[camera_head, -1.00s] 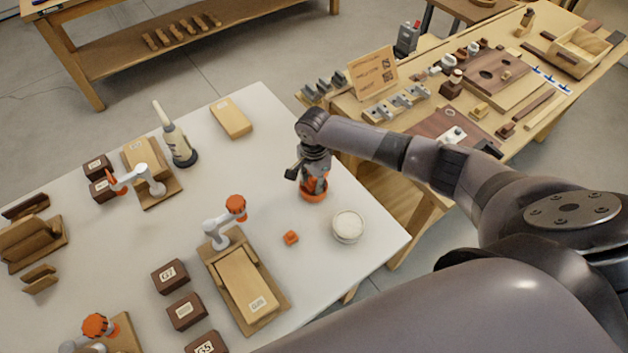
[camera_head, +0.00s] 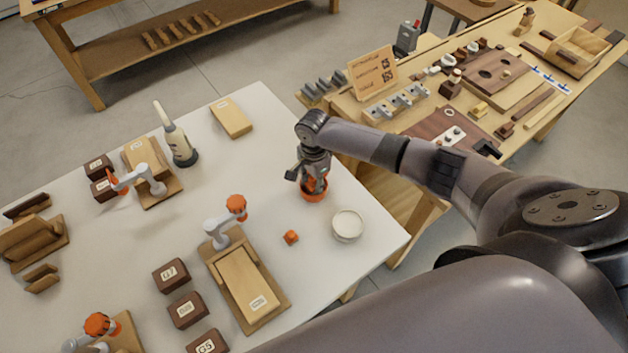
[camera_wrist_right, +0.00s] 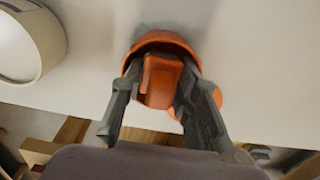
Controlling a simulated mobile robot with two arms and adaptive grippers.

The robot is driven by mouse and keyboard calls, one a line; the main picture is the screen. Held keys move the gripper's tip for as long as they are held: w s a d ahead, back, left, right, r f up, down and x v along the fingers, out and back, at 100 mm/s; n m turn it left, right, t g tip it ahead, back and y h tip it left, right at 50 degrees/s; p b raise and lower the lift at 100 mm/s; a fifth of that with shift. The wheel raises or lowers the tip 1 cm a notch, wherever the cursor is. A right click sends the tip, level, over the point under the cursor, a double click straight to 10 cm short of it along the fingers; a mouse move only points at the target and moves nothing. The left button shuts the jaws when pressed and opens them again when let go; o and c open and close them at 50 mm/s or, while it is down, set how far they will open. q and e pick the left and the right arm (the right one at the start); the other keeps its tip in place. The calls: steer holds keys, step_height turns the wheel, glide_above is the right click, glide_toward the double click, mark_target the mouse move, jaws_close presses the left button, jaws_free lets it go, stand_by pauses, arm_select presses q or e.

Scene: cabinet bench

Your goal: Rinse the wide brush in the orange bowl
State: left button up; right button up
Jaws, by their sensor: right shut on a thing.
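The orange bowl (camera_head: 314,195) stands on the white table near its right edge. My right gripper (camera_head: 312,180) points down at the bowl and partly hides it. In the right wrist view, the gripper (camera_wrist_right: 163,88) is shut on an orange piece, which I take to be the wide brush (camera_wrist_right: 161,80). Its lower end is inside the bowl (camera_wrist_right: 163,38); bristles and any contact with the bowl are hidden. Another orange part shows beside the right finger. My left gripper is not in view.
A round pale-topped container (camera_head: 347,226) stands right of the bowl. A wooden board with a clamp (camera_head: 247,283) is at front left. A cluttered wooden bench (camera_head: 425,130) adjoins behind right.

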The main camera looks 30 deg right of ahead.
steer(key=shift+r+p, duration=0.2)
steer(key=shift+p, duration=0.45)
stand_by(0.5)
steer(key=shift+f, duration=0.25)
stand_by(1.2)
steer(key=shift+r+p, duration=0.25)
steer(key=shift+p, duration=0.55)
steer(key=shift+f, duration=0.25)
stand_by(1.0)
steer(key=shift+r+p, duration=0.1)
steer(key=shift+p, duration=0.25)
steer(key=shift+r+p, duration=2.2)
steer(key=shift+p, duration=0.4)
stand_by(0.4)
